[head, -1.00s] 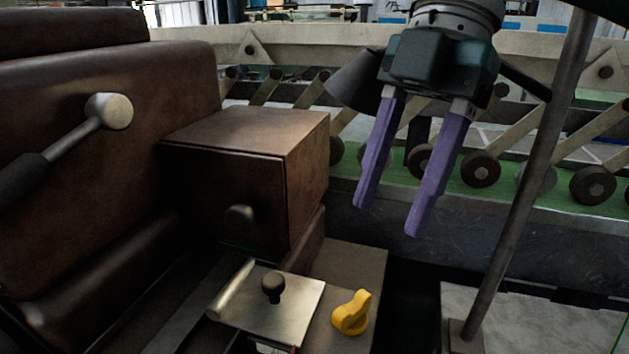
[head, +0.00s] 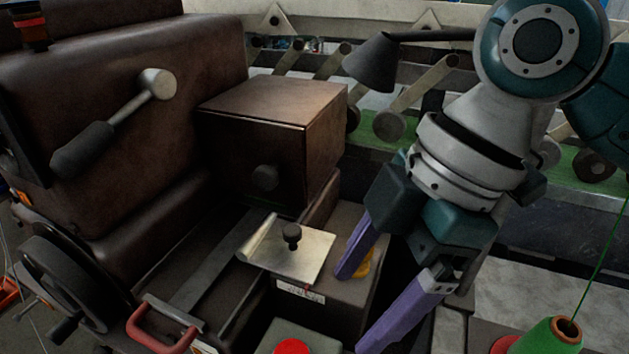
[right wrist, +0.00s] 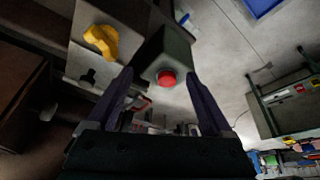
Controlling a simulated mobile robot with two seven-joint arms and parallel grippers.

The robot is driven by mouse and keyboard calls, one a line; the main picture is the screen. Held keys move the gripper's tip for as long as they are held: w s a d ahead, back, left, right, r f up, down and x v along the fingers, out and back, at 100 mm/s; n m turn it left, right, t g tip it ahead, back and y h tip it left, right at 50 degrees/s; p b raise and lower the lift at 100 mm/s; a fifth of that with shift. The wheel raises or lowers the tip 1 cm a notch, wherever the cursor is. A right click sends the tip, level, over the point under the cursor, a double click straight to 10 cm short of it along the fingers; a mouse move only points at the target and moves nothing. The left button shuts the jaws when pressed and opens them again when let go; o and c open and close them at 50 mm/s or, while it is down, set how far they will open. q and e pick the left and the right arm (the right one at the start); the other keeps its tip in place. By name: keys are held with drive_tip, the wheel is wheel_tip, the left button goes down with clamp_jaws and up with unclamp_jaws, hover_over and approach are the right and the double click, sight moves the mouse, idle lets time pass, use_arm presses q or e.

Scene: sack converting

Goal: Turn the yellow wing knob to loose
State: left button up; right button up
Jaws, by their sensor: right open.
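The yellow wing knob (head: 364,262) sits on the machine's bed, right of a metal plate. In the head view it is mostly hidden behind a finger of my right gripper (head: 352,312). In the right wrist view the whole yellow wing knob (right wrist: 102,40) shows at the upper left, outside the fingers. My right gripper (right wrist: 162,82) is open and empty, its purple fingers wide apart, above and near the knob and not around it. My left gripper is not in view.
A metal plate (head: 288,255) with a black knob lies left of the wing knob. A red button (head: 292,347) stands in front, and also shows in the right wrist view (right wrist: 167,78). A brown machine housing (head: 262,150) rises behind. A green thread cone (head: 552,338) stands at right.

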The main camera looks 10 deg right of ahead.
drive_tip(key=s+f+m+t, duration=0.1)
drive_tip(key=m, duration=0.1)
drive_tip(key=s+f+m+t, duration=0.1)
drive_tip(key=m, duration=0.1)
drive_tip(key=f+m+t, duration=0.1)
drive_tip(key=m, duration=0.2)
drive_tip(key=shift+s+d+f+t, duration=0.1)
drive_tip(key=shift+s+f+t, duration=0.2)
drive_tip(key=shift+s, duration=0.1)
drive_tip(key=m+t+y+b, duration=0.4)
drive_tip(key=m+t+b, duration=0.1)
drive_tip(key=t+b, duration=0.6)
approach(364, 269)
drive_tip(key=w+a+t+p, duration=0.1)
drive_tip(key=w+a, duration=0.1)
drive_tip(key=x, duration=0.8)
drive_tip(key=shift+w+d+r, duration=0.1)
drive_tip(key=shift+w, duration=0.25)
drive_tip(key=shift+c, duration=0.2)
drive_tip(key=c, duration=0.9)
clamp_jaws()
